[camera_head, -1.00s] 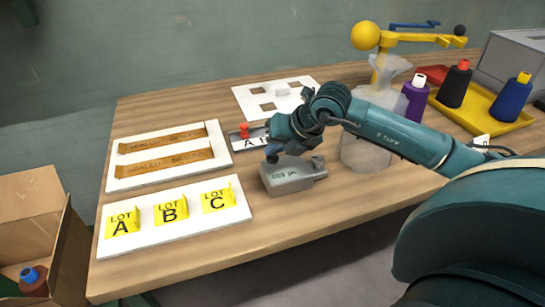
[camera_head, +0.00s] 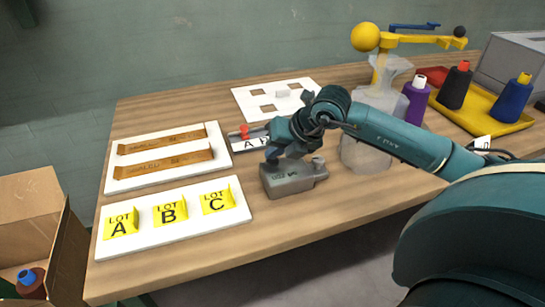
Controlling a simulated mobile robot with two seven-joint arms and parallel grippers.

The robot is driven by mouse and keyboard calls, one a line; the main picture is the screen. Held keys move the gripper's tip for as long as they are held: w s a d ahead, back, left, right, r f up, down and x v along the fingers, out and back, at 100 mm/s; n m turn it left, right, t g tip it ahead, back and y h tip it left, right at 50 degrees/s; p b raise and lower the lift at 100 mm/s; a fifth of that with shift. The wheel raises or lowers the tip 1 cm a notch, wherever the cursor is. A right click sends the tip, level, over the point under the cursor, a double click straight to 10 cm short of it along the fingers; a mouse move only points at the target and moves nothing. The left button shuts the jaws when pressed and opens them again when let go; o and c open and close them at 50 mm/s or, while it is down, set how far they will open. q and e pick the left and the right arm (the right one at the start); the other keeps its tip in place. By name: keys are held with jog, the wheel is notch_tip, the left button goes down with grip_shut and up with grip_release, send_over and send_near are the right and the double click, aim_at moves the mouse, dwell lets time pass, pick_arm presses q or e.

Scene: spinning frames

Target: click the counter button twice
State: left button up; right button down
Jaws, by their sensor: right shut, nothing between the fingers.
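The counter is a small grey box (camera_head: 294,179) with faint dark lettering on its front, standing on the wooden table near the front edge. My right gripper (camera_head: 272,155) is over the left part of its top, pointing down, shut and empty. Its fingertips are close to the counter's top; I cannot tell whether they touch it. The button itself is hard to make out; a small knob (camera_head: 318,162) shows at the counter's right end. My left gripper is not in view.
A white board with yellow LOT A, B, C tags (camera_head: 188,240) lies left of the counter. A red-knobbed lettered plate (camera_head: 250,143) is just behind my gripper. A translucent stand (camera_head: 365,155), thread cones and a yellow tray (camera_head: 490,123) are to the right. Table in front is clear.

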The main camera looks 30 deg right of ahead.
aim_at(275, 161)
jog(key=shift+r+p, duration=0.55)
jog(key=shift+r, duration=0.45)
notch_tip(275, 161, up, 5)
jog(key=p, duration=0.3)
dwell(0.7)
